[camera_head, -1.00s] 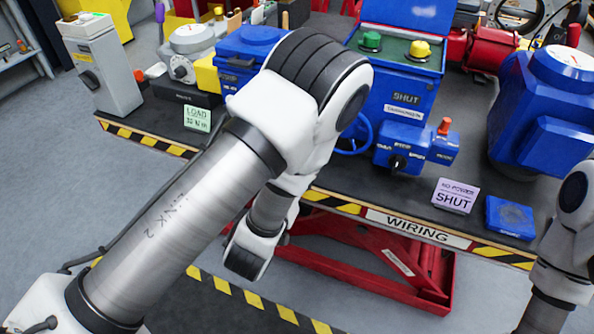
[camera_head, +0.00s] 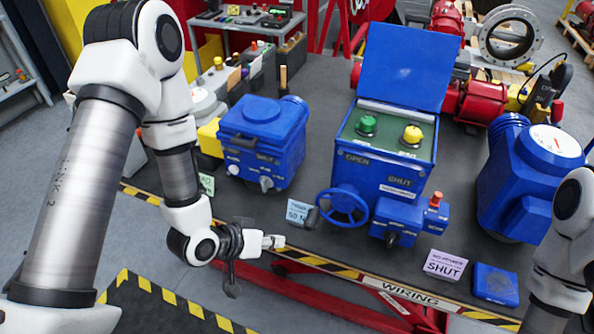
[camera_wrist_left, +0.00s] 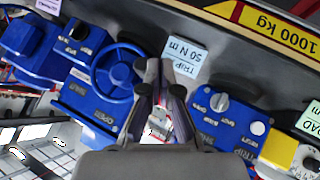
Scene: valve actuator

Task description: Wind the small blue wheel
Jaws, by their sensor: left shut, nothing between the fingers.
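The small blue wheel (camera_head: 342,205) is a spoked handwheel on the front of the blue actuator box (camera_head: 397,183), near the table's front edge. It also shows in the left wrist view (camera_wrist_left: 118,72), beside the fingers. My left gripper (camera_head: 274,242) is shut and empty. It is at the table's front edge, left of the wheel and apart from it in the head view. In the left wrist view its fingers (camera_wrist_left: 163,82) point between the wheel and the trip card. My right arm shows at the right edge; its gripper is out of frame.
A trip card (camera_head: 298,211) stands just left of the wheel. A smaller blue unit (camera_head: 263,143) is behind my left gripper. A knob block (camera_head: 398,222) adjoins the wheel's right side.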

